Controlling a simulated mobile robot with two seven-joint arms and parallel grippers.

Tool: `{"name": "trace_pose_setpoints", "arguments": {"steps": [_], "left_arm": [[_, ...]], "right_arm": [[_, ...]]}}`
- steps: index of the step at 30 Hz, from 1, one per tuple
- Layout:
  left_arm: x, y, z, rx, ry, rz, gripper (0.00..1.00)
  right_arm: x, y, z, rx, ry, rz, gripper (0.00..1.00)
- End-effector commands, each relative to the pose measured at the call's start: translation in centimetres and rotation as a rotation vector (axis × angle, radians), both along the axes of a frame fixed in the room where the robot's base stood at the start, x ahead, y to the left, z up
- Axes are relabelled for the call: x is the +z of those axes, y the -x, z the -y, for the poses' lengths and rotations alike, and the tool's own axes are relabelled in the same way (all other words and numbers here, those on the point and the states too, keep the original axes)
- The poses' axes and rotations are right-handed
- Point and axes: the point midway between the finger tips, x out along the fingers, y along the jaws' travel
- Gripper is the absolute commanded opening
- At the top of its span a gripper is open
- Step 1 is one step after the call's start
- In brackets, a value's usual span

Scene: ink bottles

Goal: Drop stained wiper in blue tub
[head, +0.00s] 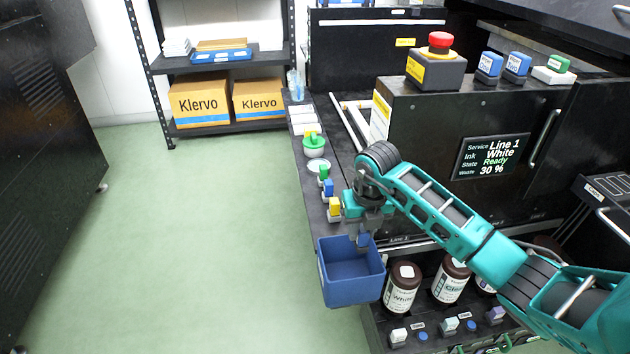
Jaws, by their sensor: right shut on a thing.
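The blue tub (352,290) is an open box at the near left end of the black bench. Its inside faces up and looks empty where it shows. My right gripper (364,240) points down over the tub's back right part. It is shut on a small blue piece (363,239), which I take for the stained wiper; no stain can be made out at this size. The fingertips are about level with the tub's rim, and I cannot tell whether they touch it. My left gripper is not in view.
A black cabinet (450,130) stands behind my right arm. The green floor at left is clear.

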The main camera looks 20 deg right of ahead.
Motion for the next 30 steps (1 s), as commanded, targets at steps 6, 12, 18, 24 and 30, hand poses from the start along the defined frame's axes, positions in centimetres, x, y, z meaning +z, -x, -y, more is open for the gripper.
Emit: {"name": "trace_pose_setpoints", "arguments": {"steps": [6,12,18,24,30], "left_arm": [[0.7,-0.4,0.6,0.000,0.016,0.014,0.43],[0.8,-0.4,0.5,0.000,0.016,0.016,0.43],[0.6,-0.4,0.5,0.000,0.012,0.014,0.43],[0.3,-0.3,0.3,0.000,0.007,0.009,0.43],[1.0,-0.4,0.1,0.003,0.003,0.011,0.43]], "right_arm": [[-0.1,0.0,0.0,0.000,0.000,0.001,0.00],[-0.1,0.0,0.0,0.000,0.000,0.001,0.43],[-0.1,0.0,0.0,0.000,0.001,0.001,0.59],[-0.1,0.0,0.0,0.000,0.001,0.001,0.59],[1.9,0.1,0.1,0.000,0.003,0.004,0.59]]}}
